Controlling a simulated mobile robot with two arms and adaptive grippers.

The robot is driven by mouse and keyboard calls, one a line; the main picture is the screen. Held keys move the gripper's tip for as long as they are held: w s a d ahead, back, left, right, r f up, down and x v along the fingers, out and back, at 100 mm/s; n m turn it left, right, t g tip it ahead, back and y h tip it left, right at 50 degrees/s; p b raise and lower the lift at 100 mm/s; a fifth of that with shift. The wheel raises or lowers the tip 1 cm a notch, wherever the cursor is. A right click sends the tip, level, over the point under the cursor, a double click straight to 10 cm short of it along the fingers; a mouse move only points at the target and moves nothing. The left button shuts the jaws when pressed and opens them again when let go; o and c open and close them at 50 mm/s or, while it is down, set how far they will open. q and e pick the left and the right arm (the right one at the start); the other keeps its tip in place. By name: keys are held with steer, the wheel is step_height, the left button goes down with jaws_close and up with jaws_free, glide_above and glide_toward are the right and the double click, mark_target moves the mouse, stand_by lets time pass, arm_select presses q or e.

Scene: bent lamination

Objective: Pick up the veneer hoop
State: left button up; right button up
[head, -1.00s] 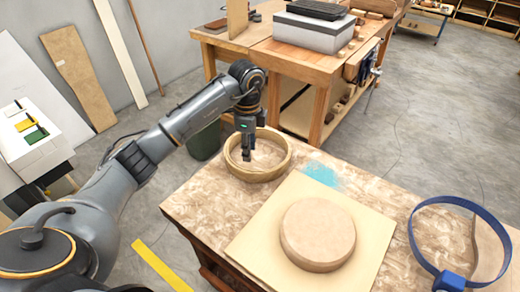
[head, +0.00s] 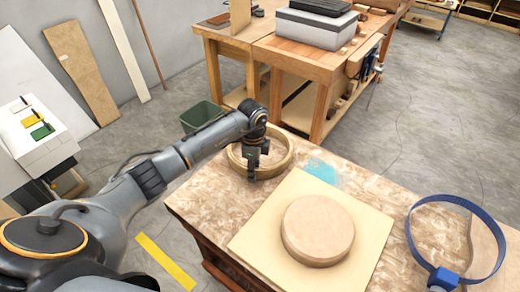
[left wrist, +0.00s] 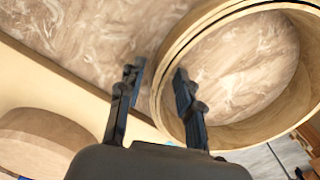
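The veneer hoop (head: 284,166) is a pale wooden ring lying flat at the workbench's far left corner. My left gripper (head: 254,178) points down at the hoop's near side in the head view. In the left wrist view the left gripper (left wrist: 156,82) is open, with one finger outside the hoop wall (left wrist: 182,47) and the other overlapping its inner side. The wall shows between the fingers; I cannot tell whether either finger touches it. My right gripper is in neither view.
A round wooden form (head: 318,231) sits on a pale square board (head: 372,207) near the hoop. A blue strap loop (head: 412,225) stands at the right. A second bench (head: 300,62) is behind. A blue patch (head: 322,171) marks the benchtop.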

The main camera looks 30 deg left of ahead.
arm_select(q)
jaws_close()
steer(key=shift+r, duration=0.15)
